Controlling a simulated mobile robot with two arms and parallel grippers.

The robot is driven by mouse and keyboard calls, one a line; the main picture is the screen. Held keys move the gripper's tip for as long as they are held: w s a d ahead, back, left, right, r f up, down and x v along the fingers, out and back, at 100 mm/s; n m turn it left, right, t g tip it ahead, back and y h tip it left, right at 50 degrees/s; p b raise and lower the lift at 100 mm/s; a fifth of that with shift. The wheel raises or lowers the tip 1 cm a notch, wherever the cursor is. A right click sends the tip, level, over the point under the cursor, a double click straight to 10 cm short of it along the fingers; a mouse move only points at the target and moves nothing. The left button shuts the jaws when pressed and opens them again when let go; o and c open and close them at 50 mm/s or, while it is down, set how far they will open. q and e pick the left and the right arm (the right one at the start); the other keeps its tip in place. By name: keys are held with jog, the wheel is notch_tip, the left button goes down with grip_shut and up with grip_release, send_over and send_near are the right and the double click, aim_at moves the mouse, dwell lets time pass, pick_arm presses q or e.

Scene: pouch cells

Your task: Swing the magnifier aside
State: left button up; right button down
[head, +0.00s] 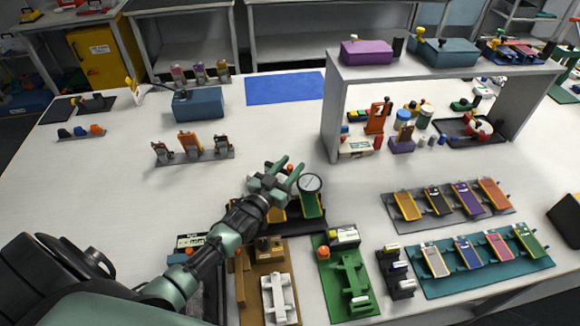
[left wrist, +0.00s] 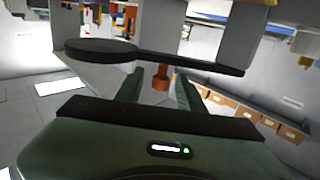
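The magnifier (head: 311,184) has a round, dark-rimmed lens. In the head view it stands just right of my left gripper (head: 290,168), over a green pouch cell (head: 311,206) on a dark tray. In the left wrist view the magnifier (left wrist: 100,50) is a black disc with a flat bar running right, across the picture above my left gripper (left wrist: 160,88). The gripper's two fingers are apart, and a copper-coloured post (left wrist: 160,81) shows between them. Whether they touch the bar or post I cannot tell. My right gripper is not in view.
A green fixture (head: 345,285) and a brown fixture (head: 262,285) stand at the front. A grey tray (head: 410,221) and a teal tray (head: 460,284) of cells lie right. A grey shelf (head: 333,120) rises behind. The table left of the gripper is mostly clear.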

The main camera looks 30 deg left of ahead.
aim_at(290, 166)
pick_arm(q)
jog(key=shift+r, duration=0.1)
notch_tip(290, 166, up, 20)
jog(key=b, duration=0.1)
dwell(0.5)
